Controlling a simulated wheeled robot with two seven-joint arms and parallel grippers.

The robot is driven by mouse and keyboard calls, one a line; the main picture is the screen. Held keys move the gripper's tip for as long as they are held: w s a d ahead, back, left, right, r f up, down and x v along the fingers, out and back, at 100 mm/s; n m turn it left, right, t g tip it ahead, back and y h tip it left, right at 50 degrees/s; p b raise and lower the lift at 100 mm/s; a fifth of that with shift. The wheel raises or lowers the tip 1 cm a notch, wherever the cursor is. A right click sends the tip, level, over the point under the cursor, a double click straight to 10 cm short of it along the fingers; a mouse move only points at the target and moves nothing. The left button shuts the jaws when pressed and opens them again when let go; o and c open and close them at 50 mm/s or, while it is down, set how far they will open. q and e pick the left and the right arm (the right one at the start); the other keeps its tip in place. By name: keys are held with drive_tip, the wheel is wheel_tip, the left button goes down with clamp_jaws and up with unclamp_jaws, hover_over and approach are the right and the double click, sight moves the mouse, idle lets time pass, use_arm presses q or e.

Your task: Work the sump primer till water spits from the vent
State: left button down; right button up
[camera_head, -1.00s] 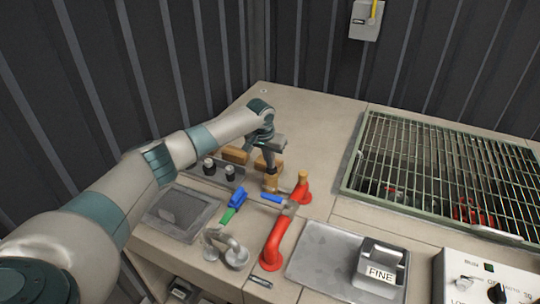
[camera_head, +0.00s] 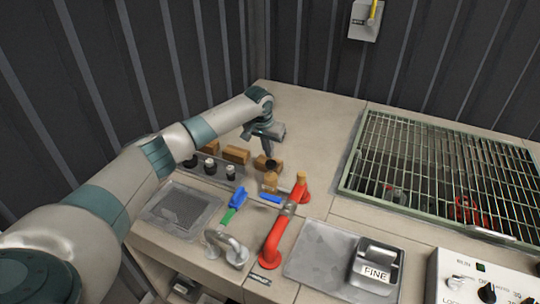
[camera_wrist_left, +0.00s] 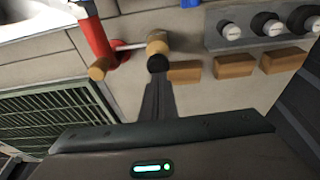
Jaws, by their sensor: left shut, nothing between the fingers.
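A short brass cylinder with a black knob (camera_head: 270,181), apparently the primer, stands beside the red pipe (camera_head: 273,243). It also shows in the left wrist view (camera_wrist_left: 157,44), with the black knob towards me and a thin rod running to the red pipe. A brass cap (camera_head: 302,176), perhaps the vent, tops the pipe's far end; no water shows there. My left gripper (camera_head: 269,153) is shut and empty, pointing down just over the black knob. In the left wrist view its fingertips (camera_wrist_left: 158,79) end at the knob; I cannot tell whether they touch. My right gripper is out of view.
Wooden blocks (camera_head: 236,154) and a strip with black-and-white knobs (camera_head: 210,167) lie left of the primer. Blue and green levers (camera_head: 236,202) are close in front. A grated opening (camera_head: 440,170) is at right. The bench behind is clear.

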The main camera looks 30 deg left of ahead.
use_arm(q)
drive_tip(key=b+v, duration=0.2)
drive_tip(key=v, duration=0.6)
drive_tip(key=shift+r+b, duration=0.25)
drive_tip(key=shift+b, duration=0.15)
drive_tip(key=shift+s, duration=0.1)
idle(0.4)
